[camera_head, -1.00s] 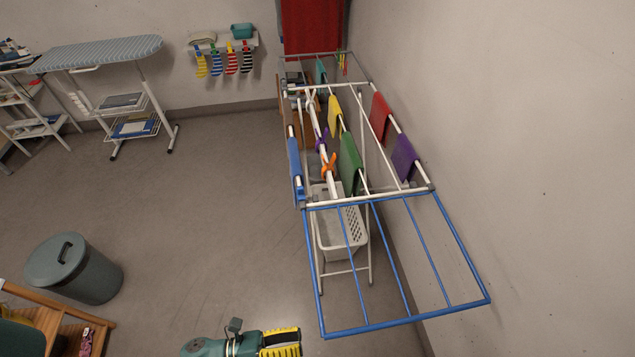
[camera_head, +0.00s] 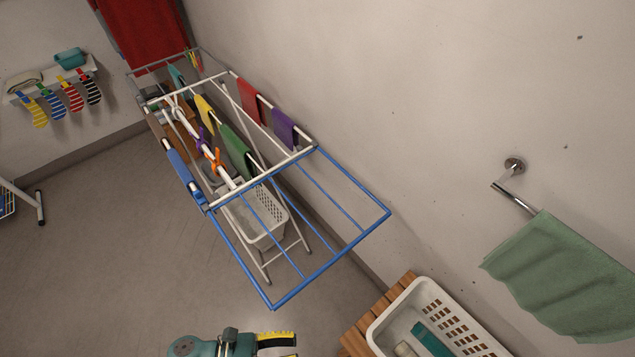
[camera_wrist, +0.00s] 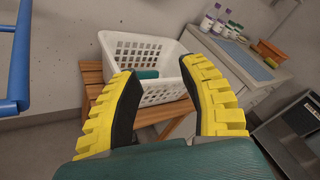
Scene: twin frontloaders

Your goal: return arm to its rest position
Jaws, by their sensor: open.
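My gripper (camera_wrist: 163,110) shows in the wrist view with its two yellow-and-black fingers spread apart and nothing between them. Past the fingertips in that view is a white laundry basket (camera_wrist: 135,50) on a wooden slatted bench (camera_wrist: 92,75); I see no contact. In the head view my gripper (camera_head: 292,346) shows only partly at the bottom edge, left of the white basket (camera_head: 378,335) and below the drying rack (camera_head: 330,255).
The drying rack with hung cloths and its blue wing stands along the wall. A green towel (camera_head: 560,280) hangs on a wall bar at right. Open floor (camera_head: 90,270) lies to the left. A counter (camera_wrist: 235,62) with bottles shows in the wrist view.

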